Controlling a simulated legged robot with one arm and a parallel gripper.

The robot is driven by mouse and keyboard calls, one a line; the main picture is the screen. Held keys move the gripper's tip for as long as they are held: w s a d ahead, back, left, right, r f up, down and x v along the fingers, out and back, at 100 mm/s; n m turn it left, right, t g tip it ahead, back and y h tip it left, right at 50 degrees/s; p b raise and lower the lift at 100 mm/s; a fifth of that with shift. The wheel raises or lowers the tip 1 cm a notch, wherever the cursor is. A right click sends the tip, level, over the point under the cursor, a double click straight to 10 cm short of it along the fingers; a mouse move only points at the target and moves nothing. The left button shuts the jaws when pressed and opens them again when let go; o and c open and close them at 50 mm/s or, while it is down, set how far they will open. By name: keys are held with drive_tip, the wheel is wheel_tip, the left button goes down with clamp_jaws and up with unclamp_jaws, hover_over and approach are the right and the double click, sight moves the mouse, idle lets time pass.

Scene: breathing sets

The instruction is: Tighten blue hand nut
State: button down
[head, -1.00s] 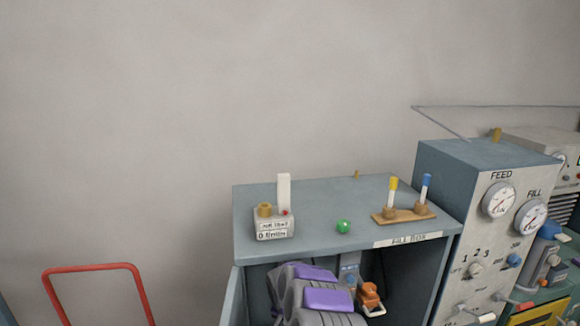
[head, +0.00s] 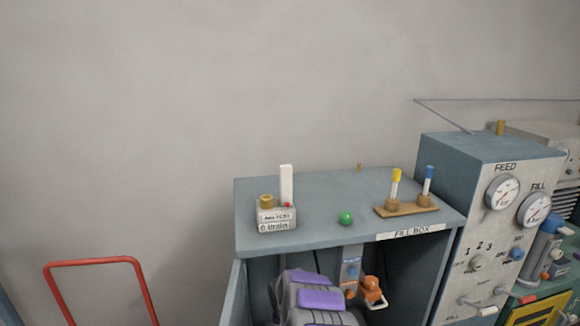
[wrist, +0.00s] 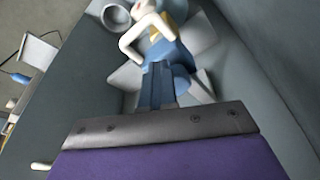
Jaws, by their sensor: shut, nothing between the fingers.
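The fill box (head: 345,222) is an open-fronted grey-blue cabinet. Inside it, in the head view, a grey-blue block (head: 350,262) carries a small blue knob (head: 353,271), probably the blue hand nut. An orange fitting (head: 372,288) with a pale handle sits to its right. My grey and purple arm is in front of the opening, at the lower edge. In the wrist view, my gripper (wrist: 157,80) appears shut and empty, pointing into the box. A rounded blue part (wrist: 182,84) lies close beside the fingers; I cannot tell whether they touch. Part of the fitting is hidden by the gripper.
A panel (head: 480,255) with gauges and knobs adjoins at right. The box's side walls are close around the gripper. A red rail (head: 95,264) stands left.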

drive_tip(key=shift+w+d+f, duration=0.1)
drive_tip(key=shift+w+f, duration=0.05)
drive_tip(key=shift+f, duration=0.2)
drive_tip(key=shift+r+p, duration=0.1)
drive_tip(key=shift+p, duration=0.4)
drive_tip(key=shift+a, duration=0.2)
drive_tip(key=shift+w+a+p, duration=0.1)
drive_tip(key=shift+a+p, duration=0.25)
drive_tip(key=shift+a, duration=0.05)
drive_tip(key=shift+s+p, duration=0.25)
drive_tip(key=shift+p, duration=0.25)
